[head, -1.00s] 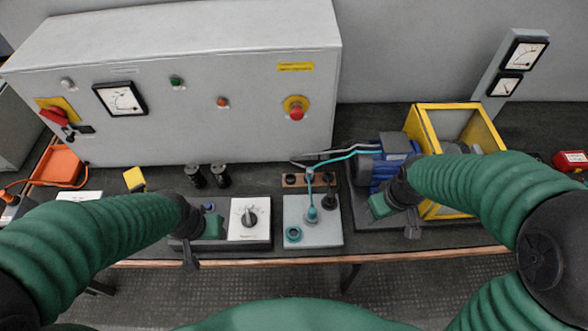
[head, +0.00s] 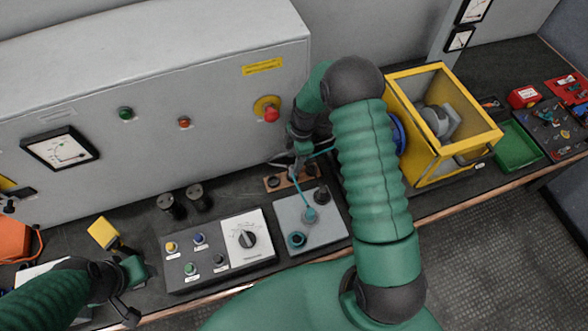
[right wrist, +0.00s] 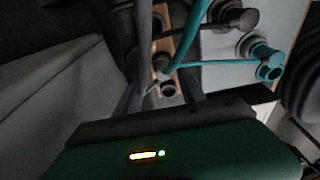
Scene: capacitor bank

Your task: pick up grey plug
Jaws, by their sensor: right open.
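The grey plug (right wrist: 162,66) shows in the right wrist view at the brown terminal strip (right wrist: 180,38), with a grey cable by it. In the head view the plug is small and mostly hidden by my right gripper. My right gripper (head: 291,162) is open, pointing down close above the strip; in the right wrist view its dark fingers reach towards the plug from below. I cannot tell whether they touch it. My left gripper (head: 128,288) is off to the left, low in the head view, and its jaws do not show clearly.
A teal cable runs from the strip to a teal plug (head: 310,215) on a light grey plate (head: 322,235), beside a black terminal (head: 321,194). The grey cabinet (head: 215,100) rises close behind. A yellow frame (head: 488,135) stands right of my right arm.

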